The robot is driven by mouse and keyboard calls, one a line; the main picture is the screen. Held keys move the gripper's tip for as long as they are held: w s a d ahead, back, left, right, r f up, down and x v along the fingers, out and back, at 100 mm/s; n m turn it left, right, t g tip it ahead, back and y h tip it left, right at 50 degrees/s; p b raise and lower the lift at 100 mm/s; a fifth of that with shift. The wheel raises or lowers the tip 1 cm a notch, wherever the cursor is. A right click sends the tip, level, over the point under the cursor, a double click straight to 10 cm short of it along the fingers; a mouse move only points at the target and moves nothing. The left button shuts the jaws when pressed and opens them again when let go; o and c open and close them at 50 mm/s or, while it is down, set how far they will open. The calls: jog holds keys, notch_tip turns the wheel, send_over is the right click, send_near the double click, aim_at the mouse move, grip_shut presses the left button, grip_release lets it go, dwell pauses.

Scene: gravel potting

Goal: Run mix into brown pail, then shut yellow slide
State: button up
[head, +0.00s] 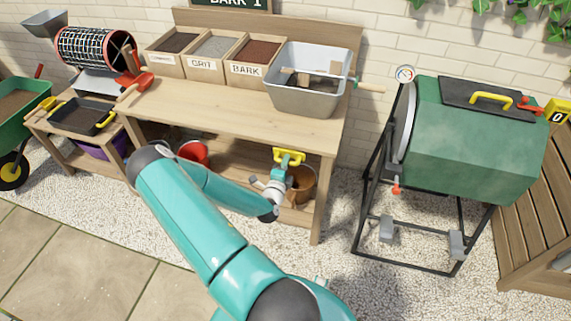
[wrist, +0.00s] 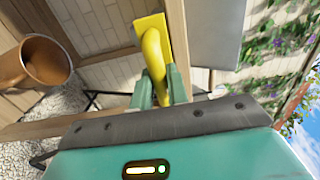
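The yellow slide (head: 289,157) sits under the front edge of the potting bench, below the grey mixing tub (head: 310,98). My gripper (head: 279,176) is at the slide. In the wrist view, its two teal fingers (wrist: 160,88) stand on either side of the yellow handle (wrist: 154,55) and appear closed on it. The brown pail (head: 301,184) stands on the lower shelf just behind and right of my gripper, partly hidden by it. The pail also shows at the left of the wrist view (wrist: 40,62). No falling mix is visible, and the pail's fill level cannot be told.
Bins of compost, grit and bark (head: 212,50) stand at the back of the bench. A red pail (head: 194,151) is on the lower shelf. A green drum (head: 470,140) on a black frame stands right. The bench top's middle (head: 195,105) is clear.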

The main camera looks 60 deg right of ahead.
grip_shut()
jog(key=shift+s+a, duration=0.2)
jog(key=shift+a, duration=0.8)
jog(key=shift+s+a, duration=0.15)
jog(key=shift+a, duration=0.6)
